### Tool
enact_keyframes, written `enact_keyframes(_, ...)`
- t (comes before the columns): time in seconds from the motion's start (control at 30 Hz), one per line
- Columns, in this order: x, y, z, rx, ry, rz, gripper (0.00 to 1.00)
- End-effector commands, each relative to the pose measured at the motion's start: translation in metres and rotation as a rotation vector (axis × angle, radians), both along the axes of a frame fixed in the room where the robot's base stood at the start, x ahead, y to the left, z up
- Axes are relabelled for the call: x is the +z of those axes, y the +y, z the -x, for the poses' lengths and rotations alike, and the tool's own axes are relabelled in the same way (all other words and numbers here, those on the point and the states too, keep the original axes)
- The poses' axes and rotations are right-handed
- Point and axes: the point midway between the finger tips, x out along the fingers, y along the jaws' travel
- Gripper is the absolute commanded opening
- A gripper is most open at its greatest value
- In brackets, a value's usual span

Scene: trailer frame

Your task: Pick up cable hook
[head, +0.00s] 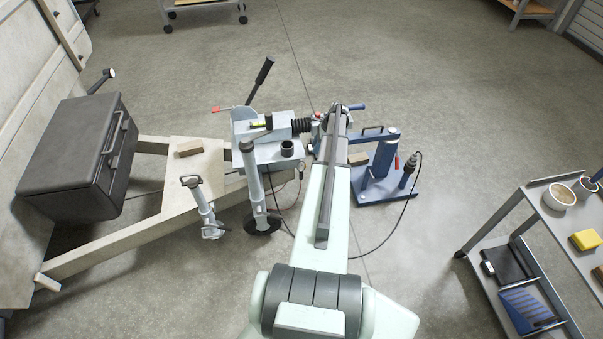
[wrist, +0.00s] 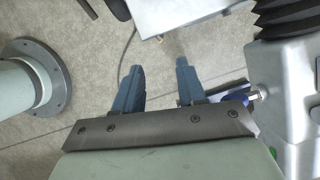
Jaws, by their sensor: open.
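My gripper (wrist: 159,68) is open and empty in the wrist view, its two blue-grey fingers apart over concrete floor. In the head view my own arm covers the gripper. I cannot identify the cable hook for certain. A thin dark cable (wrist: 128,52) shows beyond the left finger in the wrist view, apart from it. In the head view a small ring-like end (head: 301,170) hangs beside the grey coupling head (head: 262,138), left of my arm. It is too small to tell whether it is the hook. The coupling's black bellows (wrist: 288,13) shows at upper right in the wrist view.
A blue stand (head: 383,165) with a black plug and trailing cable is right of my arm. The trailer frame (head: 100,240), black box (head: 80,155) and support legs (head: 258,190) are left. A tool cart (head: 545,220) stands far right. Floor between stand and cart is clear.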

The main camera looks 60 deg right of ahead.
Motion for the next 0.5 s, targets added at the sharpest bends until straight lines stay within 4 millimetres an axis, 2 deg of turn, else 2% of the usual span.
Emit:
enact_keyframes(0.4,-0.060,0.013,-0.020,0.004,0.000,-0.001,0.40)
enact_keyframes(0.5,-0.070,0.015,-0.023,0.003,-0.001,0.001,0.40)
